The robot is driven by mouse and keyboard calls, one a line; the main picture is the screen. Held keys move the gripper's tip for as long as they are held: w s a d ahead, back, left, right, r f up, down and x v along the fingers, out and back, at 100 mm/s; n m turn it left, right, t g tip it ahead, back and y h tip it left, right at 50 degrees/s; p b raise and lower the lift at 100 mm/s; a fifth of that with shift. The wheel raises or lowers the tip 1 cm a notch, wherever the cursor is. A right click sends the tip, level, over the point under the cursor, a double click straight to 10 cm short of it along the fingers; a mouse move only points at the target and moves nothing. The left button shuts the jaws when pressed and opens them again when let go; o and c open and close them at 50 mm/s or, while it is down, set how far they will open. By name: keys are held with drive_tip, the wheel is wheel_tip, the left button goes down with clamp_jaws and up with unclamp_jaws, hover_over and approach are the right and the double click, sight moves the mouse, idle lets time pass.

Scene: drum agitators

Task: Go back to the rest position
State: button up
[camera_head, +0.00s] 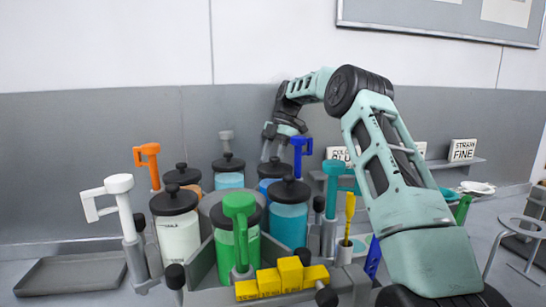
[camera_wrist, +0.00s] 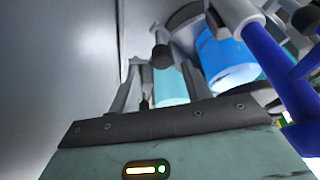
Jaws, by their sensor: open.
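My gripper (camera_head: 268,150) is open at the end of my arm, which reaches over the jars toward the back wall. It hangs beside the blue agitator handle (camera_head: 302,150), with nothing seen between its fingers. In the wrist view the blue handle (camera_wrist: 275,70) is at the right, and a jar with blue contents (camera_wrist: 225,60) is near the middle. How close the fingers are to the jar lids is hard to tell.
Several black-lidded jars (camera_head: 180,235) stand in a grey rack. Orange (camera_head: 147,155), white (camera_head: 118,184), green (camera_head: 240,205) and teal (camera_head: 333,170) handles rise around it. A yellow block (camera_head: 290,272) is in front. An empty tray (camera_head: 72,272) lies left; a stool (camera_head: 520,225) is right.

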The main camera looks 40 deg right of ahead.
drive_tip(key=shift+v, duration=0.85)
drive_tip(key=shift+r, duration=0.1)
